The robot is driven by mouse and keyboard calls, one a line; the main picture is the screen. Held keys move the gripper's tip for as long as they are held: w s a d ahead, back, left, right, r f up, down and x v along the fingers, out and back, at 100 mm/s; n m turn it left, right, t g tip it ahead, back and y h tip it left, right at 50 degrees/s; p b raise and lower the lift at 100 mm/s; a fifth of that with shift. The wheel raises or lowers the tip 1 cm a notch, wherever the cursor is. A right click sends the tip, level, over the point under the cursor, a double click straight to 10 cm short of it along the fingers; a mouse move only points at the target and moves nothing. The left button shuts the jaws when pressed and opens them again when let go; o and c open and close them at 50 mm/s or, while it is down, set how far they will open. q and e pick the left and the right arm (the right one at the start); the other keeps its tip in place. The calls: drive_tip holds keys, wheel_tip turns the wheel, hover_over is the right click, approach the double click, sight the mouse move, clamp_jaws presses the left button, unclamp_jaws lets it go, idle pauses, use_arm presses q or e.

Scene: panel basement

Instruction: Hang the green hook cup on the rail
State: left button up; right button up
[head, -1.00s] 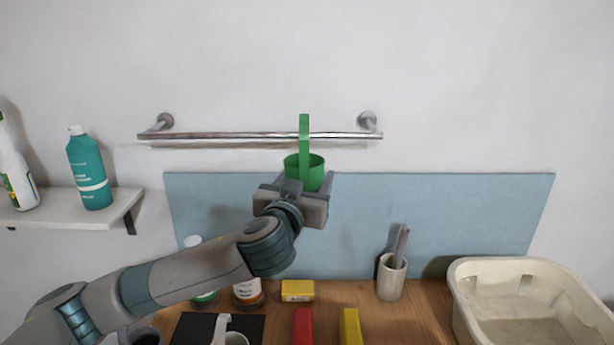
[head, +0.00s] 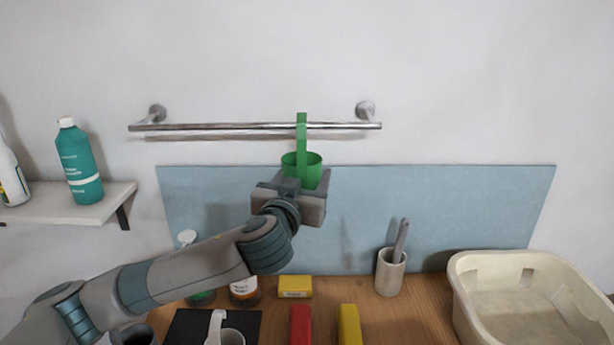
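The green hook cup (head: 313,172) is upright in front of the wall, with its tall flat green strip crossing in front of the metal rail (head: 220,127). The strip's top stands a little above the rail; I cannot tell whether its hook bears on the rail. My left gripper (head: 307,183) is at the cup's lower part, just below the rail, and appears shut on it. The fingertips are largely hidden by the gripper body and the cup. My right gripper is not in view.
A wooden counter (head: 410,310) below holds a utensil cup (head: 390,272), a beige basin (head: 480,268), a yellow box (head: 295,287), red (head: 300,325) and yellow (head: 349,325) blocks and a white-handled mug (head: 232,338). A shelf (head: 105,205) with bottles is at left. Rail space either side is clear.

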use_arm(q)
drive_tip(key=shift+w+a+f, duration=0.1)
drive_tip(key=shift+w+f, duration=0.05)
drive_tip(key=shift+f, duration=0.25)
drive_tip(key=o, duration=1.1)
